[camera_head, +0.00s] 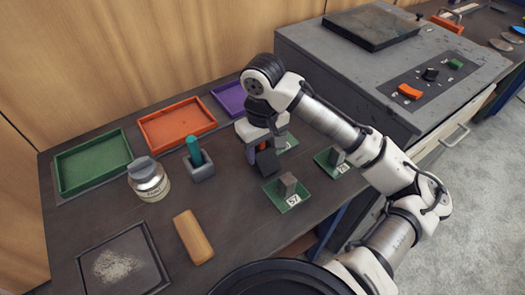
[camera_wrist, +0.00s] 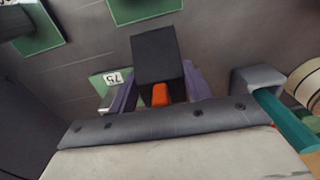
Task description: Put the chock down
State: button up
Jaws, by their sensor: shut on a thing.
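My gripper (camera_head: 261,147) is over the dark workbench, left of the green plates. It is shut on a dark grey block, which I take to be the chock (camera_head: 267,162). In the wrist view the chock (camera_wrist: 156,55) sits between the purple fingers (camera_wrist: 158,92), with an orange part at its near end. The chock is close to the bench top (camera_head: 235,205); I cannot tell whether it touches it. The gripper hides part of the chock.
Green plates with grey blocks and number labels, one marked 57 (camera_head: 287,193), stand right of the chock. A grey holder with a teal-handled tool (camera_head: 200,168), a jar (camera_head: 149,180) and an orange tray (camera_head: 176,122) are left. A tan block (camera_head: 193,237) lies in front.

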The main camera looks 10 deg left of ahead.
jog(key=shift+f, duration=0.75)
jog(key=shift+f, duration=0.2)
jog(key=o, duration=1.1)
